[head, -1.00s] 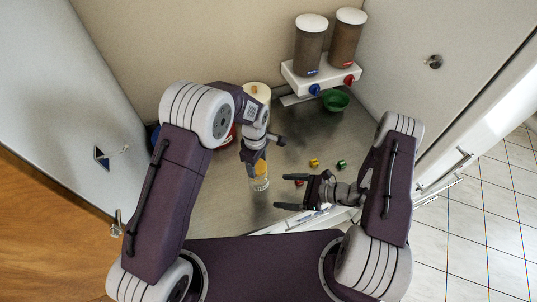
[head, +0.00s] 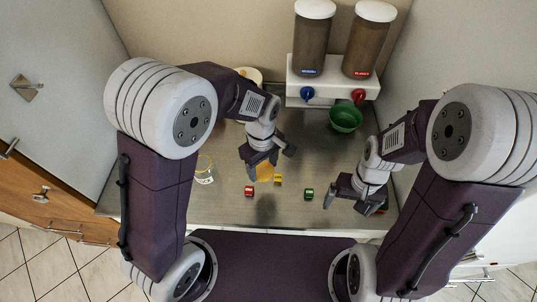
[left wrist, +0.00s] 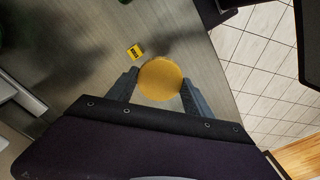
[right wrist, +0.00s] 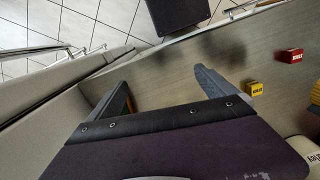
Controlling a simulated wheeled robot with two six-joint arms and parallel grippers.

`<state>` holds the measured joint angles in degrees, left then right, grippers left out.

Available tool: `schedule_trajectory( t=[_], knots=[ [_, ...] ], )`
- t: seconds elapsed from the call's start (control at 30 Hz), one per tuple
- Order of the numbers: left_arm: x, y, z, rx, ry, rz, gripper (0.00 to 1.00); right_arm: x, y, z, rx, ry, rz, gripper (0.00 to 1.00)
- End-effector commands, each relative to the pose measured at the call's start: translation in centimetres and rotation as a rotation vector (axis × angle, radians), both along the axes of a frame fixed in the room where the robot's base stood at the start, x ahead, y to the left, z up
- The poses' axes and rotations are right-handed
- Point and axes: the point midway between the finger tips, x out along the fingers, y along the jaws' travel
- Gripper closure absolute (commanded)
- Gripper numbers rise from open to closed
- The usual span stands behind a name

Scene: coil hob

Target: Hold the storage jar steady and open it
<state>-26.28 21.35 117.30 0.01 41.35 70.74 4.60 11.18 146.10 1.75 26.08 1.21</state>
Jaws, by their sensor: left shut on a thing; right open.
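The storage jar (head: 204,172), clear glass with a white label, stands upright on the counter at the left of the head view. Its top appears open. Its round yellow lid (head: 265,172) is between the fingers of my left gripper (head: 262,170), right of the jar and apart from it. The left wrist view shows the lid (left wrist: 160,79) pinched between both fingertips. My right gripper (head: 345,197) is open and empty over the right part of the counter, well away from the jar.
Small red (head: 249,190), yellow (head: 278,180) and green (head: 309,193) blocks lie near the lid. A green bowl (head: 346,118) stands under a white dispenser (head: 330,83) with two canisters. A pale container (head: 246,75) is partly hidden behind my left arm.

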Motion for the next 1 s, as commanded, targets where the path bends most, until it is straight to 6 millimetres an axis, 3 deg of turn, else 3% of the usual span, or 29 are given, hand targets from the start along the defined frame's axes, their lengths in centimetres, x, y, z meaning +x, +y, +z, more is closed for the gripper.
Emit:
schedule_trajectory(
  t=[0.03, 0.2, 0.43, 0.8, 1.0],
  knots=[
    [0.1, 0.0, -0.9, -0.001, -0.003, 0.002, 0.89, 0.7, 0.5, -0.4, -0.005, -0.053, 0.032, 0.05],
    [0.6, -0.2, -1.0, -0.001, -0.001, 0.003, 0.89, 2.4, 1.9, 0.7, -0.006, -0.163, 0.091, 0.05],
    [1.2, 0.2, -1.2, 0.001, 0.002, 0.005, 0.89, 2.5, 2.2, 1.0, -0.004, -0.166, 0.104, 0.05],
    [9.2, 4.9, -6.6, 0.001, 0.003, 0.007, 0.89, 2.5, 2.2, 2.8, -0.004, -0.164, 0.102, 0.05],
    [10.8, 5.8, -7.8, 0.0, 0.0, 0.004, 0.89, 2.5, 2.2, 3.0, -0.004, -0.164, 0.102, 0.05]
  ],
)
